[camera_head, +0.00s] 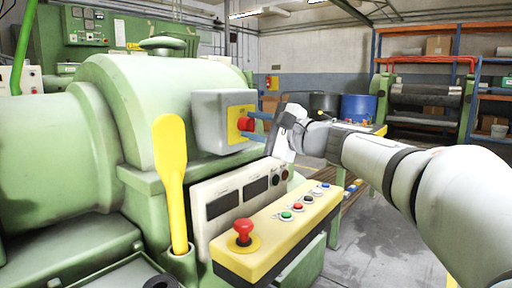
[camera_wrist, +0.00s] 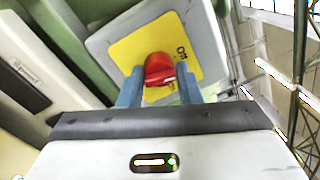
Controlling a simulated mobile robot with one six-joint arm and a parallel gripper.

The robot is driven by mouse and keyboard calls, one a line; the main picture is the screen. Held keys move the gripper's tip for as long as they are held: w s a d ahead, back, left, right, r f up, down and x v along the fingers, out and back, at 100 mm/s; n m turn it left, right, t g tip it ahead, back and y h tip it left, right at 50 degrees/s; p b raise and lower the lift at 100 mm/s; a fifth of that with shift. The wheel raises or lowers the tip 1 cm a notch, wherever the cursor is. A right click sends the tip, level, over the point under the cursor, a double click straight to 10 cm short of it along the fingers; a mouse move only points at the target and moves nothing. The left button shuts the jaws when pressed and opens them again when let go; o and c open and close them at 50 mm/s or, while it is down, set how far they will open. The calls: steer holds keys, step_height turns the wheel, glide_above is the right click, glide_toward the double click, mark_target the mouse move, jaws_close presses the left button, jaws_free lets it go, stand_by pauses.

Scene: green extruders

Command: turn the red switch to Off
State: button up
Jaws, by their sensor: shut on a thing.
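The red switch (camera_head: 245,124) sits on a yellow plate (camera_head: 236,111) on the front of a grey box (camera_head: 209,122), which is fixed to the green machine. In the wrist view the red switch (camera_wrist: 159,69) is a rounded knob with a pale mark on its right part. The word "Off" is printed on the yellow plate (camera_wrist: 133,48) to the upper right of the knob. My gripper (camera_wrist: 160,84) has its two blue fingers on either side of the knob, shut on it. In the head view my gripper (camera_head: 252,126) reaches the switch from the right.
A yellow console (camera_head: 270,235) with a red mushroom button (camera_head: 243,229) and several small buttons stands below. A yellow lever (camera_head: 171,175) rises at the left of it. A display panel (camera_head: 232,205) is under the grey box. Open floor lies to the right.

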steer(key=shift+f+n+b, duration=0.35)
steer(key=shift+n+b, duration=0.85)
steer(key=shift+b, duration=0.15)
steer(key=o, duration=0.9)
steer(key=shift+r, duration=0.25)
steer(key=shift+d, duration=0.1)
steer(key=v, duration=0.7)
steer(key=shift+s+d+p, duration=0.2)
steer(key=shift+d+p, duration=0.05)
steer(key=shift+p, duration=0.15)
